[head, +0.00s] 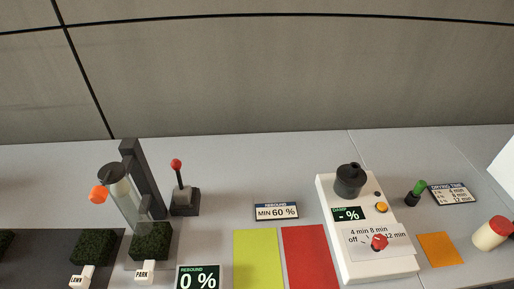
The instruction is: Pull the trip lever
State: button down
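A lever with a red ball knob, likely the trip lever (177,172), stands on a grey block base left of centre in the head view. Its thin shaft is nearly upright, with a slight lean to the left. A green turf block (151,241) labelled PARK is at the tube's foot. My gripper is not in view.
Another turf block (90,245) labelled LAWN sits on a dark strip. Yellow (258,257) and red (308,257) mats lie flat. A white dial device (369,265) stands right. The table behind the lever is clear.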

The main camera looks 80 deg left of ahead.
aim_at(176, 165)
jog(key=i, duration=1.15)
jog(key=u, duration=5.2)
jog(key=i, duration=0.5)
jog(key=u, duration=0.05)
